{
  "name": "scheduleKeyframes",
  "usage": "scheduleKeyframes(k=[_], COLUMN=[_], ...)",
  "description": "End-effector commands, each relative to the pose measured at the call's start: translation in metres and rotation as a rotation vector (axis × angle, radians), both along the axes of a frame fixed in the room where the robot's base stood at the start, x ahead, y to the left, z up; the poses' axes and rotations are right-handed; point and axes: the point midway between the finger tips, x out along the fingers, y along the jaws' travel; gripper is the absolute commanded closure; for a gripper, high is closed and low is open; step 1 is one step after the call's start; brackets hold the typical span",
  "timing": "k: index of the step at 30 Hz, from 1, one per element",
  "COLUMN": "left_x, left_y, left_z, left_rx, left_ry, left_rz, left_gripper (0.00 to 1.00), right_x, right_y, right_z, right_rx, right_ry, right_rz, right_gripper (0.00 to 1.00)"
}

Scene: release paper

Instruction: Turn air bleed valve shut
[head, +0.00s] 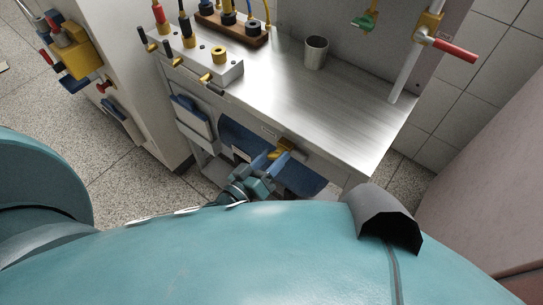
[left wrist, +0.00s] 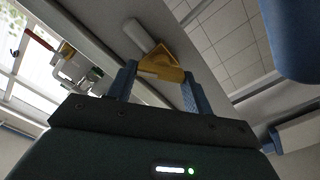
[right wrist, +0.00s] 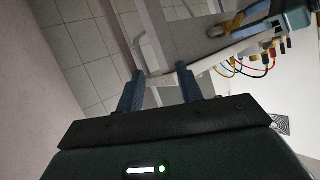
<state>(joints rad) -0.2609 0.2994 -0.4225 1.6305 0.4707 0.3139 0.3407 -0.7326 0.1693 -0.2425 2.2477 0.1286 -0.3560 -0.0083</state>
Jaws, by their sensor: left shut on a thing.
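A yellow valve handle (head: 284,147) sits at the front edge of the metal bench, just under its top. In the left wrist view the yellow handle (left wrist: 162,62) has a wide flat shape and meets a pale grey cylinder (left wrist: 138,36). My left gripper (head: 268,165) is shut on this handle, with one blue finger on each side of it. The left gripper (right wrist: 228,24) also shows on the handle in the right wrist view. My right gripper (right wrist: 160,82) is open with nothing between its fingers, and it is out of the head view.
The bench top (head: 320,98) holds a grey cup (head: 316,52) and a white block with yellow and black fittings (head: 200,62). A pipe with a red-handled valve (head: 453,49) rises at its right end. A green valve (head: 365,21) is behind. Blue bins (head: 300,180) are below.

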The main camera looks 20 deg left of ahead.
Motion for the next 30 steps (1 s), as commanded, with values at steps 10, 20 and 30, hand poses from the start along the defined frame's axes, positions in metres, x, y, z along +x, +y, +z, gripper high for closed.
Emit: scheduleKeyframes(k=[10, 20, 30], left_x=[0.0017, 0.0019, 0.002], left_y=[0.0006, 0.0011, 0.0013], left_z=[-0.0001, -0.0017, -0.0025], left_rx=[-0.312, -0.596, -0.806], left_ry=[0.11, 0.212, 0.288], left_rz=[-0.001, -0.002, -0.002], left_gripper=[0.72, 0.72, 0.72], right_x=[0.0028, 0.005, 0.0005], right_y=[0.0004, -0.0021, -0.0061], right_z=[-0.0026, 0.0007, -0.0001], right_rx=[0.0, -0.002, -0.004], right_ry=[0.005, -0.018, -0.029], right_rz=[0.0, -0.006, -0.016], right_gripper=[0.64, 0.64, 0.64])
